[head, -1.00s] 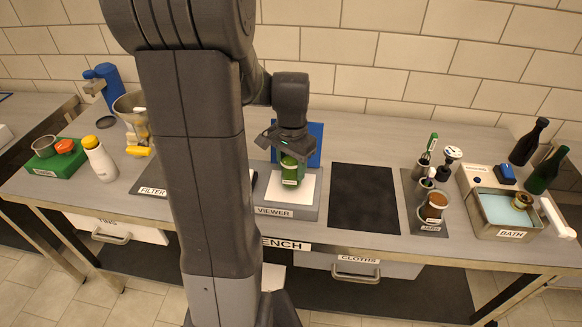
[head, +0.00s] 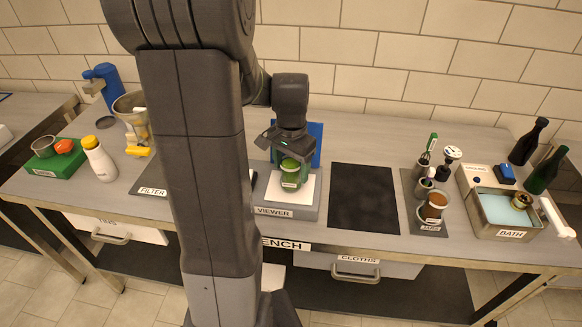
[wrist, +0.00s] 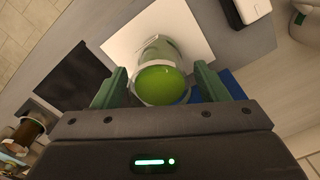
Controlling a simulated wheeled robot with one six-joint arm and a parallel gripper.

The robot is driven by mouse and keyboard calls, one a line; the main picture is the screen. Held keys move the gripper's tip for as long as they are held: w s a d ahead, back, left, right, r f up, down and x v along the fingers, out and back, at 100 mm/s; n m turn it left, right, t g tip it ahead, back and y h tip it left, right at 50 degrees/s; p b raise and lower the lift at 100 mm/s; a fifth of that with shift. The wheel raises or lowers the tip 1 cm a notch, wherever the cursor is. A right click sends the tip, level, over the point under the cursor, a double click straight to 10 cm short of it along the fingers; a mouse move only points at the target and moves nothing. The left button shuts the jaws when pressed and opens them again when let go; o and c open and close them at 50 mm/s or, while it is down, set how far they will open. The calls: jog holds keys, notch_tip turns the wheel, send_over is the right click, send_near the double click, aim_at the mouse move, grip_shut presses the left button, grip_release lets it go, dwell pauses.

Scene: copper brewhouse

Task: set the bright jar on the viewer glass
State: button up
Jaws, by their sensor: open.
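The bright jar (head: 290,179), filled with vivid green liquid, stands upright on the white viewer glass (head: 308,191) of the grey box labelled VIEWER. In the wrist view the jar (wrist: 160,76) shows its green top, with the white glass (wrist: 118,42) behind its base. My gripper (head: 291,165) is just above and around the jar. Its green fingers (wrist: 161,84) are open, one on each side of the jar, with small gaps showing. The jar's exact contact with the glass is partly hidden.
A dark mat (head: 363,198) lies right of the viewer. Beyond it are a jar rack with an amber jar (head: 433,206) and the bath (head: 507,211). A blue panel (head: 313,140) stands behind the viewer. A white bottle (head: 99,160) stands on the left.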

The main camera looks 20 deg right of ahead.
notch_tip(320, 180, up, 12)
jog(key=shift+f, duration=0.25)
